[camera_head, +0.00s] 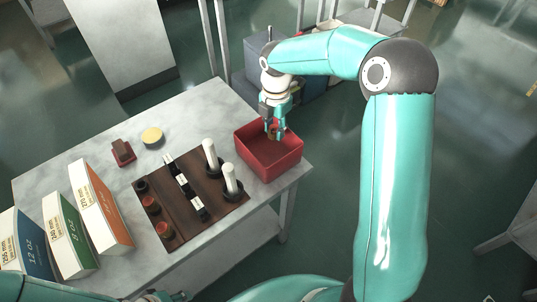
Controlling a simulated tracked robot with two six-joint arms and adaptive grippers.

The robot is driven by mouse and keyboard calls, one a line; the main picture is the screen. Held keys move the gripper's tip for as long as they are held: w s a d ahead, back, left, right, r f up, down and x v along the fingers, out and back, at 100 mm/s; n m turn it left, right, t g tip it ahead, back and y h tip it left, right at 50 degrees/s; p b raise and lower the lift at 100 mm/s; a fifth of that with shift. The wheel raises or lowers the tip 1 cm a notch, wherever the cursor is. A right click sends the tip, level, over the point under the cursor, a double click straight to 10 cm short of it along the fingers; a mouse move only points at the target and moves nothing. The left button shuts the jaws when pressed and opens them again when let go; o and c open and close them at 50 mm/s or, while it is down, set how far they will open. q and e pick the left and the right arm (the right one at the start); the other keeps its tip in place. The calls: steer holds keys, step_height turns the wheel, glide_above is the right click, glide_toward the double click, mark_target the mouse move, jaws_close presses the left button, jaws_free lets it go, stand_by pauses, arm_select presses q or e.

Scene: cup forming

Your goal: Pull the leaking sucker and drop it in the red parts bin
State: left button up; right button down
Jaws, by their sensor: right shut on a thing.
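My right gripper (273,134) is over the red parts bin (280,165), with its fingertips at about the level of the bin's opening. It is shut on a small brownish thing, which looks like the sucker; the fingers hide most of it. The bin stands at the table's right corner, and its visible floor looks bare. Round reddish-brown pieces (165,230) sit in dark holders on the brown mat (190,215). Only a small part of my left arm's end (165,297) shows at the bottom edge, and its jaws cannot be made out.
Two white posts with dark bases (231,180) stand on the mat near the bin. Black-and-white items (183,185) lie along its middle. A small red block (122,152) and a yellow disc (152,136) lie behind. Upright boxes (100,205) line the left.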

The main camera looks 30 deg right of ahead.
steer(key=shift+f, duration=0.2)
steer(key=c, duration=0.7)
jaws_free()
steer(key=shift+c, duration=0.2)
step_height(320, 180, up, 12)
steer(key=shift+f, duration=0.1)
